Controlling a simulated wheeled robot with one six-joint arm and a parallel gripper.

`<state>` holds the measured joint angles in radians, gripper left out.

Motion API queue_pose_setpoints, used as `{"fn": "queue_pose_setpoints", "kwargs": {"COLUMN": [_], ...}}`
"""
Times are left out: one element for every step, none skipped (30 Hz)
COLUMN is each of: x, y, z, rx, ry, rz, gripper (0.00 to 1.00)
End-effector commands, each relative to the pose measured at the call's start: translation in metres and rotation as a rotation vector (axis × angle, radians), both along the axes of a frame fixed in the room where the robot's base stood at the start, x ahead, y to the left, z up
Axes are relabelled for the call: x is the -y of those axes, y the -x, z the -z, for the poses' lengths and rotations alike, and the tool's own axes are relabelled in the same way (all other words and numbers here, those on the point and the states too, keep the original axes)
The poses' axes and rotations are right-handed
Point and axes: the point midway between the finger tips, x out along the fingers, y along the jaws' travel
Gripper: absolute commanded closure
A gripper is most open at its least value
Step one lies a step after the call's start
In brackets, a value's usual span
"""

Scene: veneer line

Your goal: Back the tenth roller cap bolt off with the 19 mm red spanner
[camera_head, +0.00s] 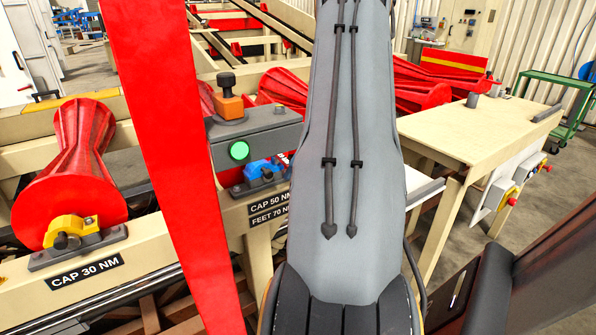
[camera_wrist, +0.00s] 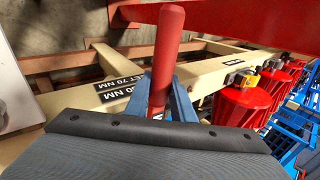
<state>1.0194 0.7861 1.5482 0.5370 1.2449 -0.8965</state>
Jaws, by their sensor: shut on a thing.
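In the wrist view, the red rounded handle of the spanner (camera_wrist: 167,50) stands up between the blue fingers of my gripper (camera_wrist: 167,100). My gripper is shut on it. The spanner's jaw end and its size mark are hidden. In the head view my grey arm fills the middle, and my gripper cannot be made out. A yellow roller cap (camera_head: 72,232) sits at the end of a red roller, above a CAP 30 NM label. A blue roller cap (camera_head: 262,172) sits above the CAP 50 NM label. I cannot tell which bolt is the tenth.
A long red flat bar (camera_head: 165,130) slants across the head view's left foreground. A beige table (camera_head: 475,135) is at right. In the wrist view, several red rollers (camera_wrist: 243,105) line the right.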

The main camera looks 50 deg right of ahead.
Motion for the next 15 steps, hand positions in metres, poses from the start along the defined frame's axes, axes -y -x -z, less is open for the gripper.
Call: {"fn": "queue_pose_setpoints", "kwargs": {"x": [0.000, 0.000, 0.000, 0.000, 0.000, 0.000, 0.000, 0.000, 0.000, 0.000, 0.000, 0.000, 0.000, 0.000, 0.000], "y": [0.000, 0.000, 0.000, 0.000, 0.000, 0.000, 0.000, 0.000, 0.000, 0.000, 0.000, 0.000, 0.000, 0.000, 0.000], "z": [0.000, 0.000, 0.000, 0.000, 0.000, 0.000, -0.001, -0.001, -0.003, -0.004, -0.005, -0.007, -0.009, -0.010, -0.013], "rx": [0.001, 0.001, 0.001, 0.001, 0.001, 0.001, 0.001, 0.001, 0.001, 0.001, 0.001, 0.001, 0.001, 0.001, 0.002], "ry": [0.000, 0.000, 0.000, 0.001, 0.001, 0.001, 0.001, 0.001, 0.001, 0.001, 0.001, 0.001, 0.001, 0.001, 0.001], "rz": [0.001, 0.001, 0.001, 0.000, 0.000, 0.000, 0.000, 0.000, 0.000, 0.000, 0.000, 0.000, 0.000, 0.000, -0.001], "gripper": [1.00, 1.00, 1.00, 1.00, 1.00, 1.00, 1.00, 1.00, 1.00, 1.00, 1.00, 1.00, 1.00, 1.00, 1.00]}}
